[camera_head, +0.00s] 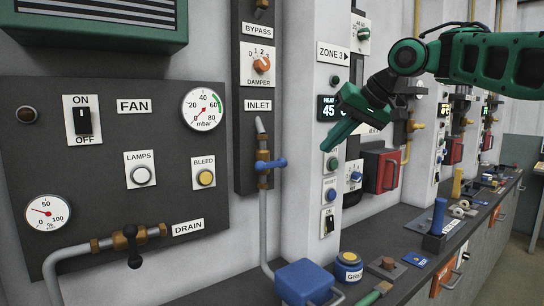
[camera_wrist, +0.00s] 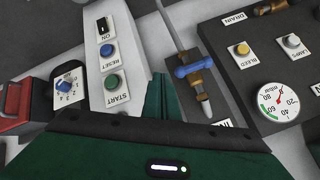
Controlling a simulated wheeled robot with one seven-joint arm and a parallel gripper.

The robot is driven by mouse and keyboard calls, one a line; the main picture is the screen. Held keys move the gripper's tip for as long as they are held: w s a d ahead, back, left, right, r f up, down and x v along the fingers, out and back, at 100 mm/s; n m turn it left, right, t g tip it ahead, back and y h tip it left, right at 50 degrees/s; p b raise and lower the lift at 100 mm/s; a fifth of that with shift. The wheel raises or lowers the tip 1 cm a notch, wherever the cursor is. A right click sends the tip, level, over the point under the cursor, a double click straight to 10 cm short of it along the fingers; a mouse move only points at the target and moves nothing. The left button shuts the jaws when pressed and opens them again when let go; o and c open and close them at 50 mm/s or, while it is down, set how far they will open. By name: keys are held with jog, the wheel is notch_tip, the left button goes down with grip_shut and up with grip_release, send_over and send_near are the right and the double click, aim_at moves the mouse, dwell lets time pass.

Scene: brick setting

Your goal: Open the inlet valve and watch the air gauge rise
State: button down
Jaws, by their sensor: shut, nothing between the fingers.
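The inlet valve has a blue handle (camera_head: 270,163) on a brass body, lying crosswise to its grey vertical pipe below the INLET label (camera_head: 258,105). The handle also shows in the wrist view (camera_wrist: 194,68), right of my fingers. A round mbar gauge (camera_head: 203,110) with a green band sits on the dark panel to the left. It also shows in the wrist view (camera_wrist: 277,100); its reading is too small to tell surely. My gripper (camera_head: 331,143) is shut and empty, up and right of the handle, apart from it. In the wrist view its fingers (camera_wrist: 164,92) are together.
A narrow white panel with START (camera_wrist: 113,83) and RESET (camera_head: 330,196) buttons stands right of the valve. A % gauge (camera_head: 47,212) and a DRAIN valve (camera_head: 134,242) are at lower left. A blue box (camera_head: 303,283) and a counter (camera_head: 402,250) with small items lie below.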

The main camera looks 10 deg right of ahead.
jog(key=a+r+n+y, duration=0.2)
jog(key=a+r+n, duration=0.1)
jog(key=a+r, duration=0.4)
jog(key=shift+g, duration=0.3)
